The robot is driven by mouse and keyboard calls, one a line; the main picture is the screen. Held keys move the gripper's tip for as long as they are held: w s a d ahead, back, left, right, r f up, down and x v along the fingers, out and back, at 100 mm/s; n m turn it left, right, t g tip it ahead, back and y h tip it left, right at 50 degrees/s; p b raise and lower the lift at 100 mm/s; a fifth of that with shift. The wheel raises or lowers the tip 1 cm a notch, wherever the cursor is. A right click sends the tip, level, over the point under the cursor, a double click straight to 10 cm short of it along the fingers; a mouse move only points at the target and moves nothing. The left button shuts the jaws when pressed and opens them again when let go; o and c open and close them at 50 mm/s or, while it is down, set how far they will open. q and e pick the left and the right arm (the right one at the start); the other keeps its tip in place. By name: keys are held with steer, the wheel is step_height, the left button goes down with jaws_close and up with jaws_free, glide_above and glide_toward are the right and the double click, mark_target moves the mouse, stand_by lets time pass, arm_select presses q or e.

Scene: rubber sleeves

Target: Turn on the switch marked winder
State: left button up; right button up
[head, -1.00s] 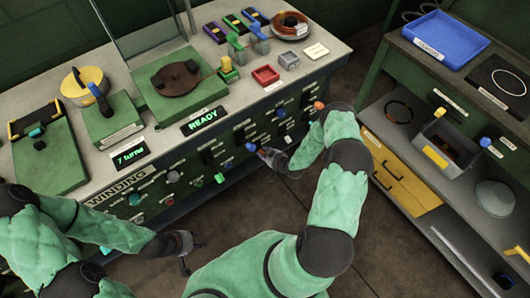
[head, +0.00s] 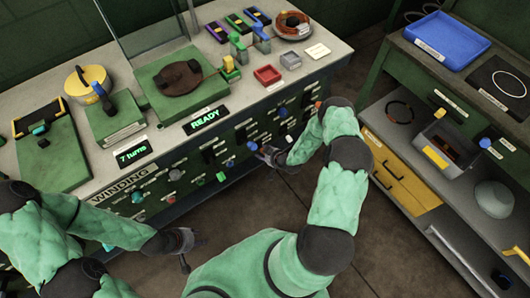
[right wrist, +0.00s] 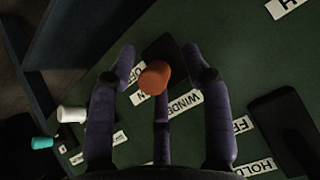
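In the right wrist view an orange knob (right wrist: 154,77) stands out from the green panel. The label "WINDER" (right wrist: 184,104) is beside it, with a partly hidden OFF/ON label nearby. My right gripper (right wrist: 157,65) has its purple fingers spread around the knob, with visible gaps at the sides; contact with the middle finger cannot be told. In the head view my right gripper (head: 268,152) is at the front of the winding panel (head: 115,192), and the knob is not clear there. My left gripper (head: 186,248) hangs open and empty in front of the panel.
A white knob (right wrist: 72,114) and a teal knob (right wrist: 42,143) are at the left in the right wrist view. A blue knob (head: 253,146) is close to my right gripper in the head view. A "READY" display (head: 205,117) tops the bench. A shelf unit stands right.

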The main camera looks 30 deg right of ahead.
steer(key=shift+w+d, duration=0.1)
steer(key=shift+d, duration=0.15)
steer(key=shift+r, duration=0.1)
steer(key=shift+s+d+r, duration=0.1)
steer(key=shift+s+r, duration=0.05)
steer(key=shift+s, duration=0.05)
steer(key=v, duration=1.1)
steer(key=shift+s, duration=0.25)
steer(key=s+a+m+g+y, duration=0.15)
steer(key=a+g, duration=0.25)
steer(key=a, duration=0.8)
steer(key=s+a+r+g, duration=0.3)
steer(key=s+a+g, duration=0.2)
steer(key=s+a, duration=0.7)
steer(key=shift+s+y, duration=0.35)
steer(key=shift+y, duration=0.1)
steer(key=shift+a+m, duration=0.15)
steer(key=shift+m, duration=0.1)
